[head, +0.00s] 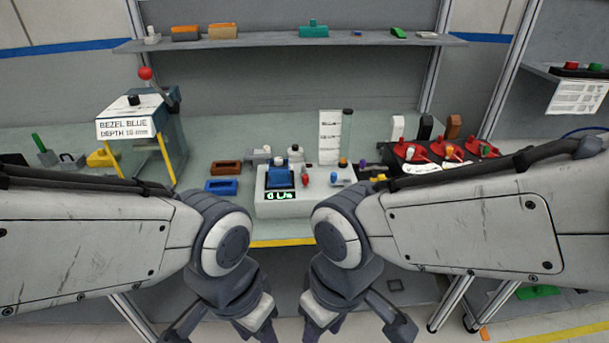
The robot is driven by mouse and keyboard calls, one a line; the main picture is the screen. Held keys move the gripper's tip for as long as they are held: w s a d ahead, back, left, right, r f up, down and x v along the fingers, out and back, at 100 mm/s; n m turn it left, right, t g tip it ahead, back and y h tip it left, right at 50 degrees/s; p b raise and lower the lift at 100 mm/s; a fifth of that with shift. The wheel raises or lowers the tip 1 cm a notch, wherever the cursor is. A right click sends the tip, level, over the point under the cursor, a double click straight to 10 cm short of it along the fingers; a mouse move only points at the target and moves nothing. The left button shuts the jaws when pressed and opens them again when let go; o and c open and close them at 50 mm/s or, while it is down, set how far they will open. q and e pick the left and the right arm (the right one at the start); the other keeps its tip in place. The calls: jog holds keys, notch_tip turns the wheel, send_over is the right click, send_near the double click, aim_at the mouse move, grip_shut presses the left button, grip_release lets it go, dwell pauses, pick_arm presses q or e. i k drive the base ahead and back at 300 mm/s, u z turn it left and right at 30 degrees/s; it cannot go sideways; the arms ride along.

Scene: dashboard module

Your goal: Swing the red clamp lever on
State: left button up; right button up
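A white module box (285,203) stands near the front edge of the bench, with a blue block (279,177) and a lit green display (284,196) on it. A small red lever-like part (305,178) stands on the box, right of the blue block; its exact pose is too small to tell. My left gripper (255,322) and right gripper (322,318) hang low in front of the bench, apart from the box and its red part. Their fingertips are cut off or unclear at the bottom edge, and I see nothing held.
A press-like stand (143,120) with a red ball knob is at left. Blue (222,187) and brown (227,168) trays lie left of the box. Red fixtures (411,151) stand at right. A shelf (290,42) spans the back. Yellow tape (283,243) marks the front edge.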

aim_at(304, 176)
jog(key=k, duration=1.3)
jog(key=u, duration=0.75)
jog(key=i, duration=1.7)
jog(key=z, duration=0.3)
